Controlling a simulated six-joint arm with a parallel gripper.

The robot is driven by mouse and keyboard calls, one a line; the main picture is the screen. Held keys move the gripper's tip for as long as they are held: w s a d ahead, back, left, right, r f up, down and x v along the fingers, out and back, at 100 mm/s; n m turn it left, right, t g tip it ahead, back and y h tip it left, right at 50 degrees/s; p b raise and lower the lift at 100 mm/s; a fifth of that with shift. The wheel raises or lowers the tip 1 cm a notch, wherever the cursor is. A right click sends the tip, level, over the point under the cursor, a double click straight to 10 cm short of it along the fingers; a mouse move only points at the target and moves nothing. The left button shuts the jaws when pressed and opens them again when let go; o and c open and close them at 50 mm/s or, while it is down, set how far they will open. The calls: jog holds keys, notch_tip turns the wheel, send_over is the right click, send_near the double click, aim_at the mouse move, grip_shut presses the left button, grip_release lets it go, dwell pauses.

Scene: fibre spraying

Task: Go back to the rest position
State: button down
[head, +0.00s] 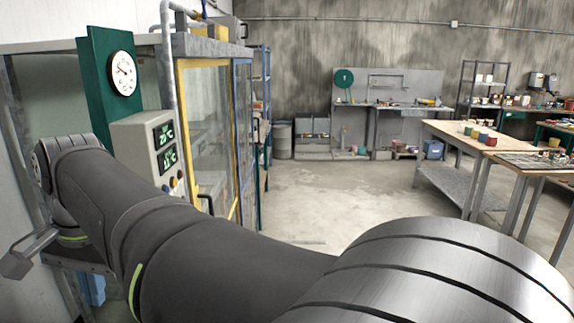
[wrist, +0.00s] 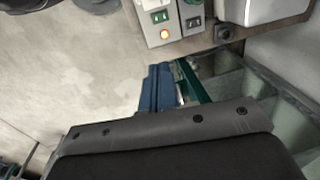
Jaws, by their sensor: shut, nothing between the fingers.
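My arm runs from the lower right of the head view to the left, in front of the spray cabinet (head: 206,120). Its far end is at the left edge by the cabinet's lower front. In the wrist view the dark body of my gripper (wrist: 170,140) fills the bottom. It is shut and holds nothing that I can see. The fingertips are not clear. Ahead of it are a blue part (wrist: 155,92) and a green part (wrist: 193,84); whether it touches them I cannot tell.
A grey control box (head: 148,150) with green displays is close beside my arm; a panel (wrist: 160,22) with a lit button shows in the wrist view. A wooden table (head: 470,140) stands at right. The concrete floor (head: 320,190) between is clear.

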notch_tip(320, 180, down, 7)
notch_tip(320, 180, up, 10)
jog(key=shift+d, duration=0.25)
jog(key=shift+r, duration=0.1)
dwell(1.1)
